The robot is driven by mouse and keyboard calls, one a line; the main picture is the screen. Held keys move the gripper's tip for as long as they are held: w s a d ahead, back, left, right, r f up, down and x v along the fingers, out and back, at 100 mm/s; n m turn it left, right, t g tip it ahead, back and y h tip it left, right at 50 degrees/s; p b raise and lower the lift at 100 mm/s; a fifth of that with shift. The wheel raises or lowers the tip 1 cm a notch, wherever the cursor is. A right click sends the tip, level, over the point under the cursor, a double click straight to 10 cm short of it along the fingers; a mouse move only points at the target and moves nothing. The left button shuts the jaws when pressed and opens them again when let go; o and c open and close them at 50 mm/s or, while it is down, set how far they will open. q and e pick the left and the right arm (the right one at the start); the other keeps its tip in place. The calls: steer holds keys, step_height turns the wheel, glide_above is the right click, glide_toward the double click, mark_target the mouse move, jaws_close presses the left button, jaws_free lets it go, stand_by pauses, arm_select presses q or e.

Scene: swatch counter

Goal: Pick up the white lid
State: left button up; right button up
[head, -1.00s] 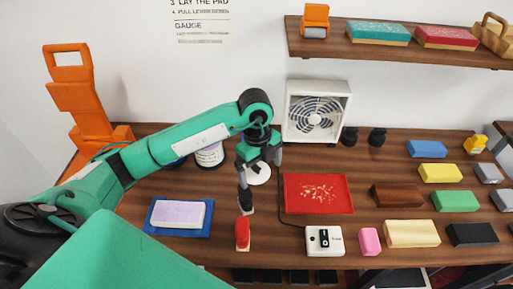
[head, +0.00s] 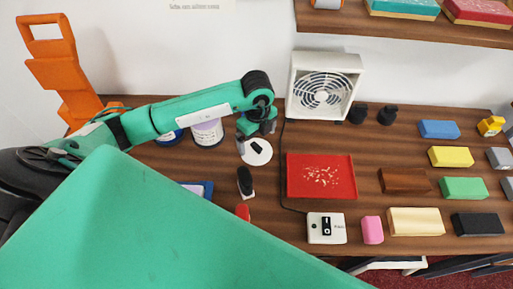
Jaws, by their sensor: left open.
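The white lid (head: 262,158) is a round disc with a small dark knob, lying on the wooden counter between the white tub and the red tray. My left gripper (head: 256,133) is open and empty, at the lid's far edge in the picture. It overlaps that edge, and I cannot tell whether it touches. My right gripper is not in view.
A white labelled tub (head: 207,133) stands left of the lid, and a black-handled tool (head: 245,181) stands in front. The red tray (head: 320,190) lies right, with a white fan (head: 323,86) behind. My large green link hides the front left.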

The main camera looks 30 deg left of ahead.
mark_target(256, 146)
arm_select(q)
steer(key=shift+f, duration=0.2)
steer(key=f+p, duration=0.1)
steer(key=f, duration=0.1)
steer(key=f+p, duration=0.1)
steer(key=f, duration=0.1)
steer(key=shift+w+a+f, duration=0.1)
steer(key=shift+a+f, duration=0.1)
steer(key=shift+f, duration=0.3)
steer(key=c, duration=0.6)
steer(key=shift+c, duration=0.2)
